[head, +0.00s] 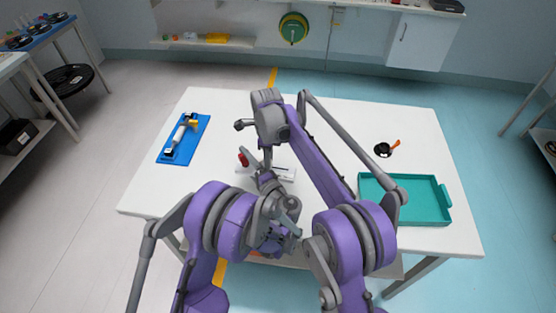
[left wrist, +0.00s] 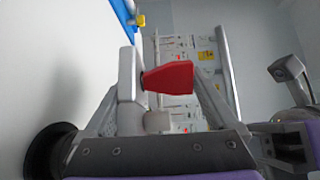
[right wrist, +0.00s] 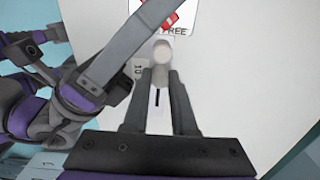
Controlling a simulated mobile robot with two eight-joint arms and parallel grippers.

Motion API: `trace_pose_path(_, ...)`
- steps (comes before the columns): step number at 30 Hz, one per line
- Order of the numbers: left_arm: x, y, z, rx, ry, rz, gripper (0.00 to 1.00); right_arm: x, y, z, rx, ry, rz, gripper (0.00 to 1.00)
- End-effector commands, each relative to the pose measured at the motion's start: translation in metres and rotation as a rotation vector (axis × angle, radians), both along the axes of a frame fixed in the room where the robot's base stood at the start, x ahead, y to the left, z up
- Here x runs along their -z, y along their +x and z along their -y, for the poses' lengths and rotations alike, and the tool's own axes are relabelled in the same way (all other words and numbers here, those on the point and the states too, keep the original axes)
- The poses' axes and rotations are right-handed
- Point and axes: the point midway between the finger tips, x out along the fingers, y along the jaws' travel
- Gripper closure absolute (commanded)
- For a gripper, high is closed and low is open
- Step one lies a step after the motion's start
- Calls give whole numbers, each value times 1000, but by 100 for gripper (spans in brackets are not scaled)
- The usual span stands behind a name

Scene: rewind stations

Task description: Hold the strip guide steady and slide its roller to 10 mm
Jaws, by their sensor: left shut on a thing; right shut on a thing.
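The strip guide (head: 285,174) is a white piece near the middle of the white table, partly hidden by my arms. Its red part (head: 243,158) shows just left of them. In the left wrist view the red part (left wrist: 168,78) juts from a white upright (left wrist: 130,85), and my left gripper (left wrist: 157,95) is shut on the guide there. In the right wrist view my right gripper (right wrist: 158,78) is shut on a pale round knob, which I take as the roller (right wrist: 162,52). A short dark mark (right wrist: 157,97) shows on the white strip between the fingers. I cannot read the scale setting.
A blue board (head: 173,150) with a white roller tool lies at the table's left. A teal tray (head: 430,218) sits at the right.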

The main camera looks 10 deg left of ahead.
Motion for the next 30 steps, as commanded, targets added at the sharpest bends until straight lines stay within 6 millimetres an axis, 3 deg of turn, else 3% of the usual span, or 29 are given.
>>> trace_pose_path(6, 0, 0, 4, 8, 1, -1, 90, 0, 0, -4, -2, 7, 5, 100)
trace_pose_path(7, 0, 0, 4, 9, 1, -1, 90, 0, 0, -4, -3, 7, 5, 71)
trace_pose_path(12, 0, 0, 3, 7, 1, -1, 90, 0, 0, -3, -2, 6, 4, 44)
trace_pose_path(23, 0, 0, 2, 4, 1, -1, 90, -5, 0, -2, -2, 4, 2, 44)
trace_pose_path(30, 0, 0, 2, 4, 1, -1, 90, -47, 0, -2, -2, 4, 2, 44)
